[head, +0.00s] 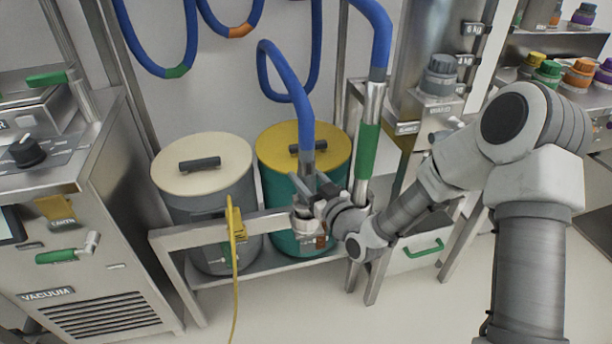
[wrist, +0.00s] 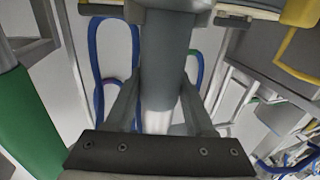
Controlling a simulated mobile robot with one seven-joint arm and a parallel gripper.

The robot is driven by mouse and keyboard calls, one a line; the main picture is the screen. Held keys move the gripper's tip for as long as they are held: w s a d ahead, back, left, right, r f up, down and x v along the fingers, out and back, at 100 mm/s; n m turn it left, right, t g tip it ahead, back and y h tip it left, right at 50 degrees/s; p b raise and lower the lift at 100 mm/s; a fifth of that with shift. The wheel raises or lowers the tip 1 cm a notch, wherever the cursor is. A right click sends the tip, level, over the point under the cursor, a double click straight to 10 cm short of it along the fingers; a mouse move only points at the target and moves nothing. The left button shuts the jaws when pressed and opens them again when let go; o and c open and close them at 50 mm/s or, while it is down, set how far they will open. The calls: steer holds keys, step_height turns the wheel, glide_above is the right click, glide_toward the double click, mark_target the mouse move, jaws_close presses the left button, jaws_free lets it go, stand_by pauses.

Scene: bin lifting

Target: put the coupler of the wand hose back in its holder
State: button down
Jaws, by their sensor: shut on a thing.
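The blue wand hose (head: 300,105) loops down to its coupler (head: 307,158), which is upright at the front rail. The coupler shows as a grey cylinder (wrist: 166,62) between my fingers in the wrist view. My gripper (head: 318,190) is shut on the coupler; its fingers (wrist: 160,110) stand on both sides of it in the wrist view. The holder (head: 303,213) is on the rail right below my gripper and partly hidden. I cannot tell whether the coupler's lower end is inside it. The wand's green grip (head: 367,150) stands just to the right.
Two lidded drums, one cream (head: 200,165) and one yellow-topped (head: 285,142), stand behind the rail (head: 190,236). A yellow cable (head: 235,255) hangs over the rail. The vacuum cabinet (head: 90,260) is at left. A frame with a green-handled drawer (head: 415,255) is at right.

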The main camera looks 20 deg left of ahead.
steer(key=shift+f, duration=0.35)
steer(key=shift+f+b, duration=0.5)
steer(key=shift+f, duration=0.65)
stand_by(1.1)
steer(key=shift+c, duration=0.9)
jaws_free()
steer(key=shift+f, duration=0.1)
steer(key=p+v, duration=0.4)
steer(key=v, duration=1.3)
steer(key=shift+s, duration=0.25)
